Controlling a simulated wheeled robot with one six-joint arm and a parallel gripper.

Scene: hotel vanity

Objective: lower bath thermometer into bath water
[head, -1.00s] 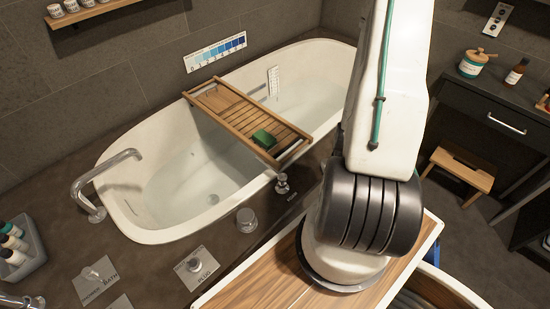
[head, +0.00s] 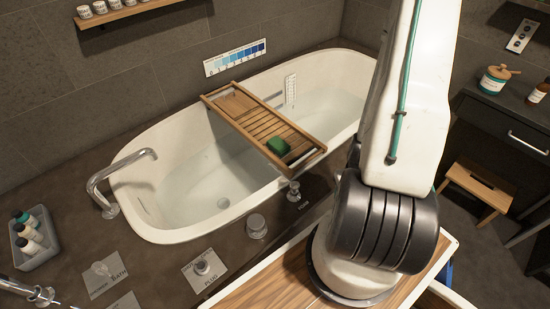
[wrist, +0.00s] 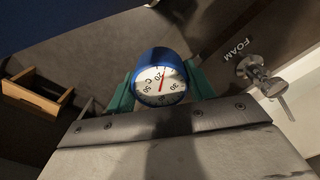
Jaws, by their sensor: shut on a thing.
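The bath thermometer (wrist: 161,78), a round white dial in a blue case with a red needle, is held between the teal fingers of my gripper (wrist: 160,90) in the wrist view. The needle points near 20. The gripper is hidden in the head view. The bath water (head: 205,182) lies clear inside the white bathtub (head: 150,232) in the head view, left of my arm. No water shows around the thermometer in the wrist view.
A slatted wooden bath tray (head: 255,115) with a green item (head: 278,146) spans the tub. The foam tap (head: 293,194) stands on the near rim and shows right of the thermometer in the wrist view (wrist: 262,76). A curved spout (head: 120,165) rises at the left.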

